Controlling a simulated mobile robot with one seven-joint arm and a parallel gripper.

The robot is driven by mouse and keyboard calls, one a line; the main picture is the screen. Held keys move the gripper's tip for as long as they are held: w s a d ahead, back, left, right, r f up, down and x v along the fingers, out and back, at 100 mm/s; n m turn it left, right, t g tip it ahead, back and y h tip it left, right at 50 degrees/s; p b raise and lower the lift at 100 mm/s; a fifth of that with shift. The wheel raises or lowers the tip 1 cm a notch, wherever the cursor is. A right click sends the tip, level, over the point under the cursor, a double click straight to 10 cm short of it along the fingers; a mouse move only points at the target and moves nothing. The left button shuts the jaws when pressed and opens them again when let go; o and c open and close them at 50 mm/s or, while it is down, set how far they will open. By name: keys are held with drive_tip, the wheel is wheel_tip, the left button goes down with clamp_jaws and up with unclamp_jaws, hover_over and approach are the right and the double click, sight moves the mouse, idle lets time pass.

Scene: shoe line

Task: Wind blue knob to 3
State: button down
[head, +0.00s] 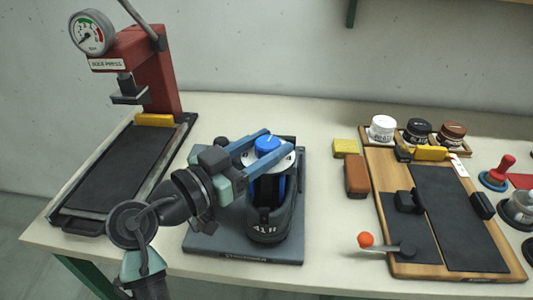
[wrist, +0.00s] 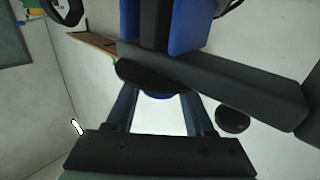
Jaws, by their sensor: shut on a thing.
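The blue knob (head: 267,143) sits on top of the black-and-blue device, at the centre of a white dial plate (head: 284,161). The dial's marks are too small to read, so I cannot tell the setting. My gripper (head: 267,146) reaches in from the left, its two blue fingers shut on either side of the knob. In the wrist view a bit of blue (wrist: 158,96) shows between the fingers, mostly hidden by a dark round part. A black shoe-like body (head: 268,225) marked "41 R" stands below the knob, on a grey base (head: 216,240).
A red press (head: 150,70) with a gauge stands at the left. A wooden board (head: 378,205) with black pads and an orange-knobbed lever (head: 366,240) lies at the right. Yellow (head: 345,147) and brown (head: 356,176) blocks and several jars are near it. The front table strip is clear.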

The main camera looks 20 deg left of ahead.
drive_tip(key=shift+r, duration=0.1)
idle(0.4)
drive_tip(key=shift+c, duration=1.3)
unclamp_jaws()
drive_tip(key=shift+y+p, duration=0.3)
drive_tip(key=shift+p, duration=0.3)
drive_tip(key=n+t+y+p, duration=0.1)
drive_tip(key=n+y+p, duration=0.1)
drive_tip(key=p, duration=0.1)
drive_tip(key=shift+r+y, duration=0.15)
drive_tip(key=shift+y, duration=0.25)
drive_tip(key=n+y+p, duration=0.2)
drive_tip(key=y+p, duration=0.1)
drive_tip(key=p, duration=0.3)
drive_tip(key=shift+r+n+t+y, duration=0.1)
drive_tip(key=shift+n+t+y, duration=0.2)
drive_tip(key=shift+n, duration=0.1)
drive_tip(key=n+y+p, duration=0.1)
drive_tip(key=y+p, duration=0.1)
drive_tip(key=p, duration=0.3)
drive_tip(key=shift+w+d, duration=0.1)
drive_tip(key=n+y+p, duration=0.1)
drive_tip(key=y+p, duration=0.1)
drive_tip(key=p, duration=0.1)
drive_tip(key=shift+p, duration=0.3)
